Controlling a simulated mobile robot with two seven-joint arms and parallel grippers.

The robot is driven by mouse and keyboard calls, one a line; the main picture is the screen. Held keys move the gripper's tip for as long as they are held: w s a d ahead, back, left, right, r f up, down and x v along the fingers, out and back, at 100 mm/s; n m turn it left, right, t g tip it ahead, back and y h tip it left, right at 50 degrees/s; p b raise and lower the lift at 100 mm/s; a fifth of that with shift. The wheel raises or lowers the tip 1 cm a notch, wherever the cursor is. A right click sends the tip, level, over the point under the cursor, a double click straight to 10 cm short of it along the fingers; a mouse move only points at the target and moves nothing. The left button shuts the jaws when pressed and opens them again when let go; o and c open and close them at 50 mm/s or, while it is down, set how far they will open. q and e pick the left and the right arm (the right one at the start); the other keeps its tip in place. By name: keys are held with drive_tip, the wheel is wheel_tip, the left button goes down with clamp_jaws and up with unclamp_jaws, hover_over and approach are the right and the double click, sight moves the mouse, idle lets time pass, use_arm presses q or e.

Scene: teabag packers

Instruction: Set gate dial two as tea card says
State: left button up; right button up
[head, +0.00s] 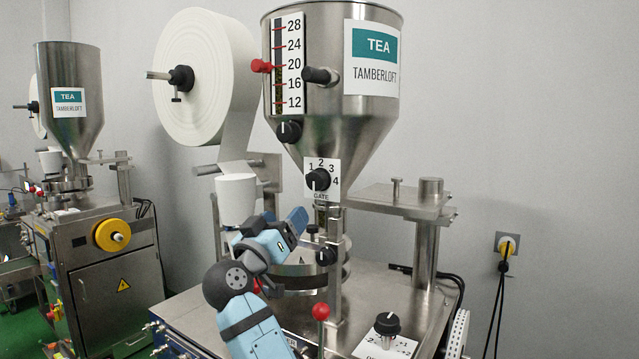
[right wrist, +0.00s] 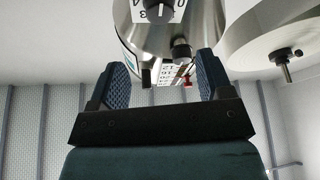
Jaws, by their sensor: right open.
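The near machine's gate dial (head: 318,180) is a black knob on a white plate marked 1 to 4 and GATE, below the steel hopper (head: 345,120). The exact setting of its pointer is hard to read. A sign reading TEA TAMBERLOFT (head: 372,58) is on the hopper. My right gripper (head: 297,222) is open and empty, below and left of the gate dial and apart from it. In the right wrist view its two blue fingers (right wrist: 162,80) point up toward the hopper, and a numbered dial (right wrist: 158,8) shows partly at the top edge. My left gripper is out of view.
A red-marked level scale (head: 288,64) and a black knob (head: 288,131) are on the hopper. A paper roll (head: 200,78) hangs left. A red-tipped lever (head: 321,312) and another dial (head: 387,323) stand in front. A second machine (head: 95,250) stands at the far left.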

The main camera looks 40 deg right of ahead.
sight(314, 182)
drive_tip(key=p+x, duration=0.3)
drive_tip(key=x, duration=0.9)
drive_tip(key=shift+d+r+p, duration=0.1)
drive_tip(key=shift+r+p, duration=0.15)
drive_tip(key=shift+p, duration=0.15)
drive_tip(key=shift+w+d+r, duration=0.1)
drive_tip(key=shift+w+d, duration=0.15)
drive_tip(key=shift+d, duration=0.15)
drive_tip(key=c, duration=0.9)
